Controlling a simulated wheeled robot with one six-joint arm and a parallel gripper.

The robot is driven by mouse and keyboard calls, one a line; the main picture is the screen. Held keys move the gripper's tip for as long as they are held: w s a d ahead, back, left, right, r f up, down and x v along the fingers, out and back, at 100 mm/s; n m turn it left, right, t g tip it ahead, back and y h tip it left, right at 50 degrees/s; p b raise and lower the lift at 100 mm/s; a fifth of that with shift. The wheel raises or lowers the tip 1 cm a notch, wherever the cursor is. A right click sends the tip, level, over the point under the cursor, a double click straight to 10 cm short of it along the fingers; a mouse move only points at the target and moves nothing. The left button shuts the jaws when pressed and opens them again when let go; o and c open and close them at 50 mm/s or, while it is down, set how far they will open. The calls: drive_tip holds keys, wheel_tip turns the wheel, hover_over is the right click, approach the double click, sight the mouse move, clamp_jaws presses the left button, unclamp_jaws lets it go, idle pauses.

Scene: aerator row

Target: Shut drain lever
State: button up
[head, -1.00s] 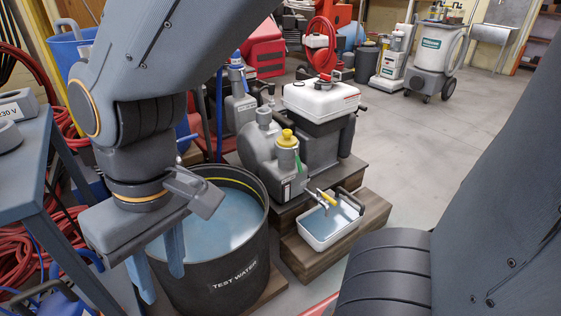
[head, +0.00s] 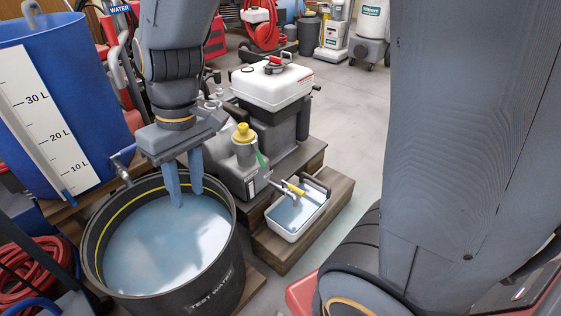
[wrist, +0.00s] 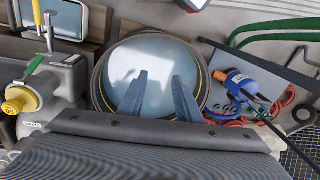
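A small lever with a yellow handle (head: 294,188) sits on a metal spout over a white tray (head: 296,234), at the front of a grey pump unit (head: 243,180). The handle lies slanted across the tray; its valve position is too small to tell. In the wrist view my open fingers (wrist: 160,78) frame the tub's water; the spout (wrist: 50,35) is upper left.
A blue barrel (head: 75,110) with a scale and a grey tap (head: 121,163) stands left of the tub. A white-topped tank (head: 272,88) stands behind the pump unit on a wooden plinth (head: 262,262). Clear floor (head: 350,110) lies to the right.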

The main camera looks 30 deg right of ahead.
drive_tip(key=w+d+f+p, duration=0.1)
drive_tip(key=w+d+f, duration=0.2)
drive_tip(key=w+d, duration=0.4)
drive_tip(key=m+p, duration=0.1)
drive_tip(key=p, duration=0.2)
approach(297, 188)
drive_tip(key=f, duration=0.1)
drive_tip(key=shift+g, duration=0.3)
drive_tip(key=f, duration=0.2)
drive_tip(key=f+b, duration=0.1)
drive_tip(key=f, duration=0.1)
drive_tip(key=f+b, duration=0.1)
drive_tip(key=f, duration=0.1)
drive_tip(key=shift+w+a+f, duration=0.15)
drive_tip(key=shift+a+f, duration=0.2)
drive_tip(key=shift+a, duration=0.05)
clamp_jaws()
